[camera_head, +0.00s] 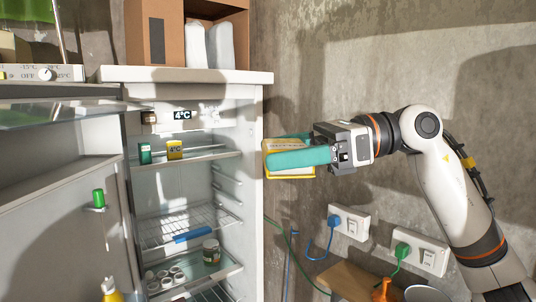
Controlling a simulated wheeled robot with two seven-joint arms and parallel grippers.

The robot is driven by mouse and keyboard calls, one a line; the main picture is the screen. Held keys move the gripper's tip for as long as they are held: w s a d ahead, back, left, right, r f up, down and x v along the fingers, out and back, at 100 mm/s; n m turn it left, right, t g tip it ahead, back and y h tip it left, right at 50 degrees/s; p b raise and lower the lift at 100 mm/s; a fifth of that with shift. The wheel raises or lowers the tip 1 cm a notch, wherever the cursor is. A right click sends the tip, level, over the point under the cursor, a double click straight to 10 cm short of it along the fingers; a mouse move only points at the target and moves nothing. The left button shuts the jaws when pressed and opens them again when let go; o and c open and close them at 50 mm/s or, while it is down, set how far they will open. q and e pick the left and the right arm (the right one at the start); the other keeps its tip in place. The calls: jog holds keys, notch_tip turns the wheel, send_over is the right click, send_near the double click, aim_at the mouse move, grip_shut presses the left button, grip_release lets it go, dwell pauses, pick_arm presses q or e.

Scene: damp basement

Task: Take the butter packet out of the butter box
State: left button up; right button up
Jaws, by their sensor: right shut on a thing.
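My right gripper (301,147), with teal fingers, is at the middle of the view, just right of the open fridge. It is shut on a yellow and pale box-shaped thing (272,163), which looks like the butter box. The fingers cover much of it, and I cannot tell whether a butter packet is inside. It is held in the air in front of the wall, apart from the shelves. My left gripper is not in view.
The fridge (256,200) stands open, its door (60,215) at the left. Its shelves hold a green box (145,153), a yellow 4°C block (174,150), a blue item (193,235) and a jar (211,251). Wall sockets (349,222) with cables and a wooden surface (350,281) lie below the gripper.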

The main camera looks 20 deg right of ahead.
jog(key=f+b+v, duration=0.1)
jog(key=v, duration=0.6)
jog(key=shift+s+d+b, duration=0.15)
jog(key=shift+s+b, duration=0.15)
jog(key=shift+s, duration=0.05)
dwell(0.5)
